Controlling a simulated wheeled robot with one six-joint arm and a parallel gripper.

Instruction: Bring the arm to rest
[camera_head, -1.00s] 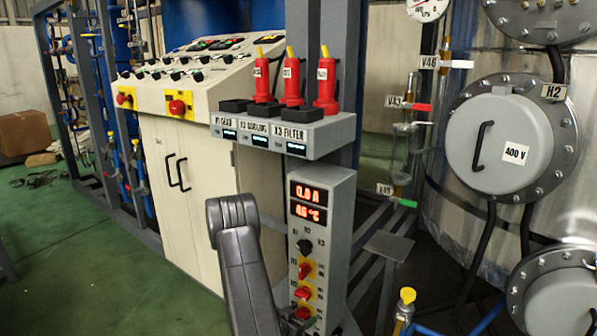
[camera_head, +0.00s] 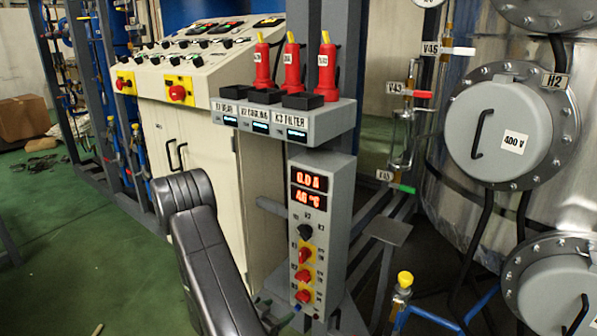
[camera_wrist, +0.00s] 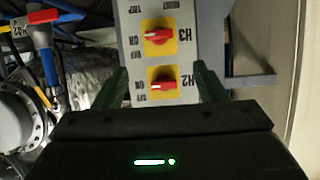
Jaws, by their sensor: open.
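My gripper shows in the wrist view (camera_wrist: 162,68) with its two dark green fingers spread apart and nothing between them. Beyond the fingers is the grey control box (camera_head: 322,225), seen upside down in the wrist view. Its H2 red knob (camera_wrist: 163,85) and H3 red knob (camera_wrist: 159,36) sit on yellow plates in line with the gap between the fingers. In the head view my black arm reaches down at the lower left of the box; the gripper is mostly hidden at the bottom edge there.
A grey shelf (camera_head: 335,125) with several red plugs stands above the box. A cream console (camera_head: 200,135) is behind my arm. A metal vessel with a round 400 V cover (camera_head: 498,133) and glass tubing stand at the right. The green floor (camera_head: 60,250) at the left is mostly clear.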

